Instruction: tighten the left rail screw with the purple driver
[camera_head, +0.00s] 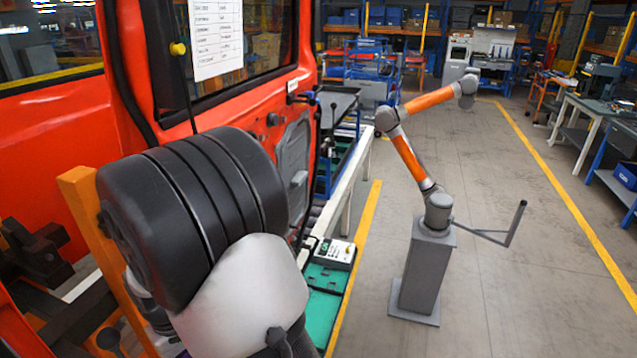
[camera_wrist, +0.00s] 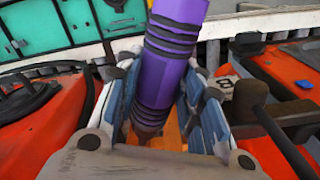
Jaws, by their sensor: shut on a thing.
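The purple driver (camera_wrist: 163,75) has dark ribbed bands and stands between the two fingers of my gripper (camera_wrist: 158,92) in the wrist view. My gripper is shut on it, with blue-sided fingers on both sides of the handle. The driver runs out of the top of the wrist view, and its tip cannot be made out. In the head view my own dark and white arm fills the lower left and hides the gripper. I cannot make out the left rail screw in either view.
A red door (camera_head: 250,110) with a window and paper sheet stands behind my arm. An orange upright (camera_head: 90,215) is close at the left. A pale rail (camera_wrist: 265,20) crosses the wrist view behind the driver.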

